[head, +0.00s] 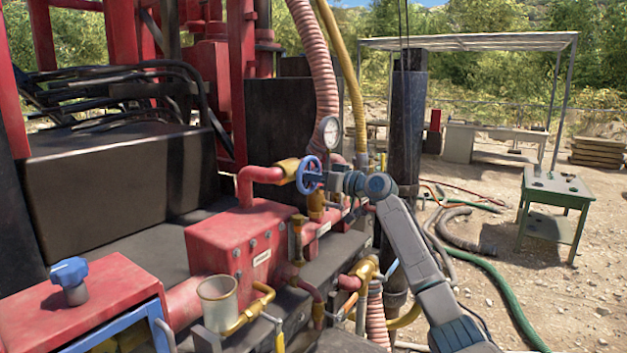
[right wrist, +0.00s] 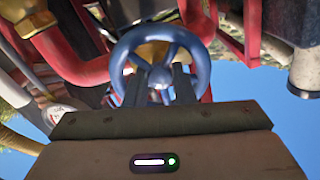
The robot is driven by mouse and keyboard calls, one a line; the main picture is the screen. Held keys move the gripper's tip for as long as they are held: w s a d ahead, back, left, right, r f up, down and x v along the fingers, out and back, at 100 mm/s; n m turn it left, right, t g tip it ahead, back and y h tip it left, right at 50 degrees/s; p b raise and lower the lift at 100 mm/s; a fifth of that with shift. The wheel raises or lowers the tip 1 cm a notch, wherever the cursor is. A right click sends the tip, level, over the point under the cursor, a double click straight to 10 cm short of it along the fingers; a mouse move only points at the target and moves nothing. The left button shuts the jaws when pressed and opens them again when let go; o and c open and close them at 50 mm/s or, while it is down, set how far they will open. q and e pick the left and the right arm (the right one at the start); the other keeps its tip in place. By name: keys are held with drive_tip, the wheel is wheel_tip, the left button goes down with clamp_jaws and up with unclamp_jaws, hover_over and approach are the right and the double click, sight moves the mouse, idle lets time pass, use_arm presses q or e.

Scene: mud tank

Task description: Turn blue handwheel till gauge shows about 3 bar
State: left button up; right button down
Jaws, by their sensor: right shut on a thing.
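The blue handwheel (head: 309,175) stands upright on a brass valve on the red pipework in the head view. My right gripper (head: 326,180) reaches it from the right and is shut on it. In the right wrist view the handwheel (right wrist: 160,62) fills the upper middle, with the two dark fingers of my right gripper (right wrist: 160,84) at its lower part. The round pressure gauge (head: 331,132) has a white face and sits just above and right of the wheel. Its needle is too small to read. My left gripper is not in view.
A second blue knob (head: 70,275) sits on a red box at the lower left. Hoses hang behind the gauge. A green table (head: 550,185) stands at the right on open gravel.

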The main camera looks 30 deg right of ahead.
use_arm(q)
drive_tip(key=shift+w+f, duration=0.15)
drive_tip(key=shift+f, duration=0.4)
use_arm(e)
drive_tip(key=shift+m, duration=0.6)
drive_tip(key=c, duration=1.5)
unclamp_jaws()
